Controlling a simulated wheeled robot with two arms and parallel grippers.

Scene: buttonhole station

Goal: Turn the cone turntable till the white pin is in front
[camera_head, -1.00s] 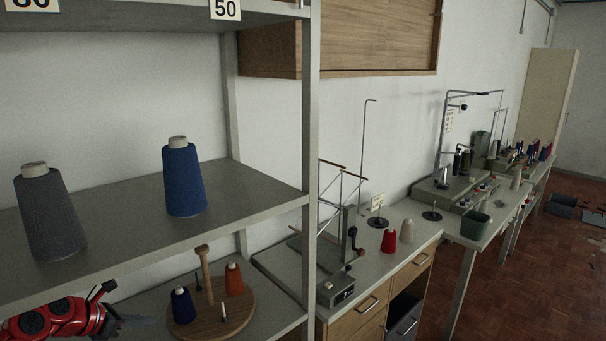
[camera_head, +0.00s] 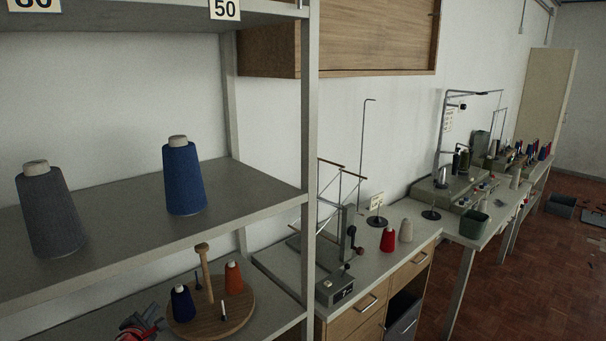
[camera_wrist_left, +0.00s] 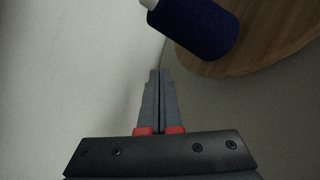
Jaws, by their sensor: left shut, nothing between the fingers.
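The cone turntable (camera_head: 240,319) is a round wooden disc with an upright wooden post (camera_head: 206,273), on the lower shelf. A dark blue cone (camera_head: 183,304) stands at its left and an orange cone (camera_head: 233,279) at its right back. The small white pin (camera_head: 223,311) stands towards the front right; a dark pin (camera_head: 198,281) stands behind the post. My left gripper (camera_head: 156,325) is just left of the disc, low in the head view. In the left wrist view its fingers (camera_wrist_left: 160,72) are shut and empty, apart from the blue cone (camera_wrist_left: 196,24) and disc (camera_wrist_left: 272,45). My right gripper is out of view.
The shelf above holds a grey cone (camera_head: 50,212) and a blue cone (camera_head: 183,180). A shelf post (camera_head: 309,150) stands right of the turntable. Beyond it is a bench (camera_head: 385,262) with a winder and small cones.

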